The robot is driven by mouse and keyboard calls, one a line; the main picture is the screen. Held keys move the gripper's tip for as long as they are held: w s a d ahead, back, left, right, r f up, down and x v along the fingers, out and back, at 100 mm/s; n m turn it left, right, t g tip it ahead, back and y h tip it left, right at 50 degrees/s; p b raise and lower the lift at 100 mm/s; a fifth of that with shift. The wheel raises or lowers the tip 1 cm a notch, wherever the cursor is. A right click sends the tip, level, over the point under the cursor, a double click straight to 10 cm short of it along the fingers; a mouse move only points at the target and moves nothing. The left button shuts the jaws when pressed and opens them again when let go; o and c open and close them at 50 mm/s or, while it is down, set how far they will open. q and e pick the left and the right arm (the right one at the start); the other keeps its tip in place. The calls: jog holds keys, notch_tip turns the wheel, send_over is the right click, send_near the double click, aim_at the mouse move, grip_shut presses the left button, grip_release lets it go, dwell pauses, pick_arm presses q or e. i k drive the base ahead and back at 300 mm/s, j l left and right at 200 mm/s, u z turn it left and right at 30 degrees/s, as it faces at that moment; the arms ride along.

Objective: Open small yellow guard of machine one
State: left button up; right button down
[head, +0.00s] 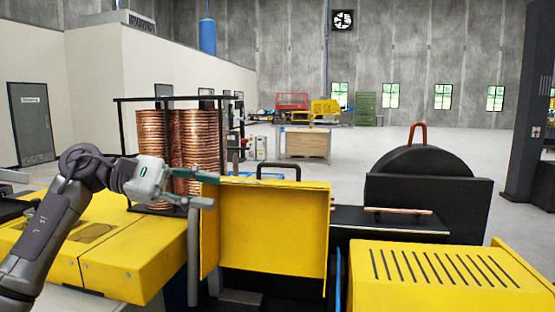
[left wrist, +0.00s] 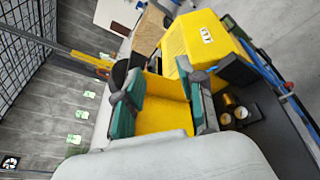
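The small yellow guard (head: 272,230) stands as an upright yellow panel in the middle of the head view, with a black handle (head: 278,165) above its top edge. Dark machine parts show below and beside it. My left gripper (head: 212,191) is at the guard's upper left edge. In the left wrist view the teal-padded fingers of my left gripper (left wrist: 160,88) are apart, with a yellow surface (left wrist: 163,118) behind the gap. I cannot tell whether a finger touches the guard. My right gripper is not in view.
Copper coils (head: 185,145) stand in a black frame behind my left arm. A slotted yellow cover (head: 435,278) is at the front right. A black rounded housing (head: 425,185) with a copper loop stands behind it. The open grey floor (head: 390,150) lies beyond.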

aim_at(280, 227)
jog(key=i, duration=0.95)
